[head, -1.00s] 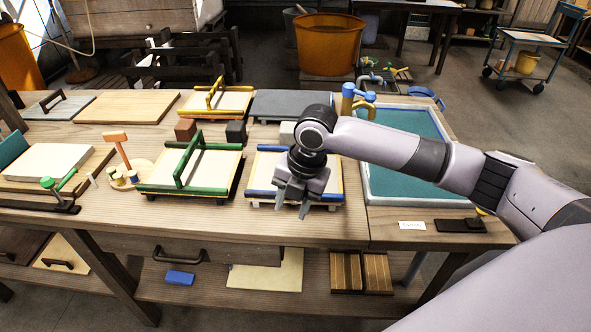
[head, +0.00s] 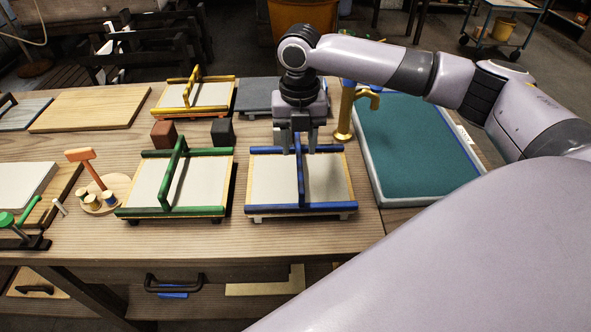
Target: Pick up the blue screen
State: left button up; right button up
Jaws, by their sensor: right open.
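The blue screen (head: 327,180) is a pale panel with wooden sides, blue front and back edges and an upright blue handle (head: 300,182) along its middle. It lies on small feet on the bench in the head view. My right gripper (head: 298,151) is open and points down at the screen's far edge. Its two fingers are on either side of the handle's far end, one left and one right. The gripper hides part of the back edge. I cannot tell whether the fingers touch anything. My left gripper is not in view.
A green-edged screen (head: 203,181) lies close on the left, with a yellow one (head: 208,95) behind. Dark blocks (head: 222,131) stand between them. A brass tap (head: 345,113) and a teal-filled basin (head: 415,140) are on the right. Bare bench (head: 250,240) lies in front.

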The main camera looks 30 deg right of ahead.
aim_at(299, 158)
jog(key=f, duration=0.5)
jog(key=shift+d+f, duration=0.1)
jog(key=shift+d, duration=0.1)
jog(key=shift+w, duration=0.1)
grip_shut()
